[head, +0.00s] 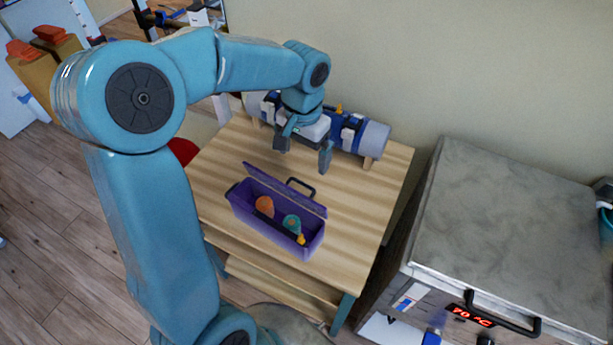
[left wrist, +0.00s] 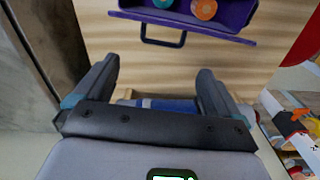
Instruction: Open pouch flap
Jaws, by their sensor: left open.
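A purple box-like pouch (head: 262,232) sits on the wooden table, its top open. Its long flap (head: 285,190) stands up at the far side, with a black handle (head: 302,182) beyond it. Inside are an orange round item (head: 265,205), a teal one (head: 292,223) and a small yellow one. My left gripper (head: 304,157) is open and empty, behind and above the pouch, apart from it. In the left wrist view, the fingers (left wrist: 157,70) are spread, with the handle (left wrist: 162,42) and purple edge (left wrist: 200,24) beyond them. My right gripper is in no view.
A grey cylinder with dark blue bands (head: 372,138) lies on wooden supports at the table's back, close behind my left gripper. The wooden table (head: 362,190) is bare right of the pouch. A metal heated cabinet (head: 510,215) with a front handle stands at right.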

